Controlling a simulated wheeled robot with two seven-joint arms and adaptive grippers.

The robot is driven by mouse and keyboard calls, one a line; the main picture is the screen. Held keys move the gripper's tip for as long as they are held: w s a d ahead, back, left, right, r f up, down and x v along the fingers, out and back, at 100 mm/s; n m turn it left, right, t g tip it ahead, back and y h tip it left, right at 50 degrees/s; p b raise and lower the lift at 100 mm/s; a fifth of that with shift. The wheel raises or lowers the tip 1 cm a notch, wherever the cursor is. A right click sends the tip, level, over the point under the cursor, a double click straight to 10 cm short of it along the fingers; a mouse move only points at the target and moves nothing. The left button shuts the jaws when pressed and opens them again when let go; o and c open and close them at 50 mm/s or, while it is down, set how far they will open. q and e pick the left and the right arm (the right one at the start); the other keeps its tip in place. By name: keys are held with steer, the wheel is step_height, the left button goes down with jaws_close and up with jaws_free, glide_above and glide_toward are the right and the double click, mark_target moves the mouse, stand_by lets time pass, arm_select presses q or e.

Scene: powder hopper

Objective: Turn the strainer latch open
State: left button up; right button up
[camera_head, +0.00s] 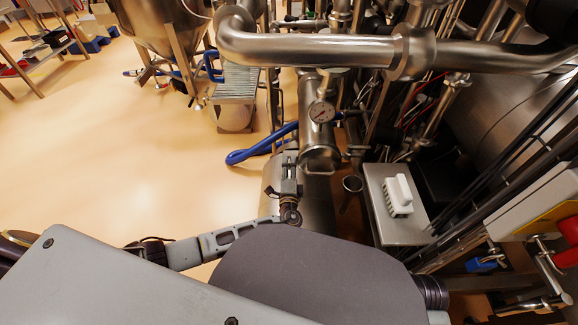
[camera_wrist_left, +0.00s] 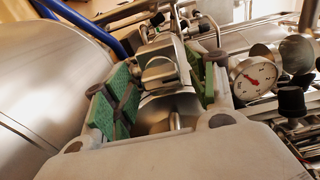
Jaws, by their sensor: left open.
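The strainer is a steel cylinder (camera_head: 320,140) with a round pressure gauge (camera_head: 321,111), in the middle of the head view. The gauge also shows in the left wrist view (camera_wrist_left: 254,77). My left gripper (camera_head: 290,157) is at the left side of the strainer. In the left wrist view my left gripper (camera_wrist_left: 160,88) is open, its green-padded fingers apart. A metal latch-like piece (camera_wrist_left: 158,71) with a raised grip lies between the fingers. I cannot tell whether either pad touches it. In the head view this piece is not clearly distinguishable from the gripper. My right gripper is not in view.
A thick steel pipe (camera_head: 310,48) crosses above the strainer. A blue hose (camera_head: 262,147) lies left of it. A white brush (camera_head: 399,194) sits on a metal box (camera_head: 382,184) to the right. The floor at left (camera_head: 110,150) is open.

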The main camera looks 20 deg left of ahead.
arm_select(q)
steer(key=shift+c, duration=1.1)
steer(key=c, duration=0.8)
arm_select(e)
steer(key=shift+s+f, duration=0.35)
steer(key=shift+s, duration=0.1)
arm_select(q)
steer(key=shift+m+p, duration=0.4)
steer(key=shift+m, duration=1)
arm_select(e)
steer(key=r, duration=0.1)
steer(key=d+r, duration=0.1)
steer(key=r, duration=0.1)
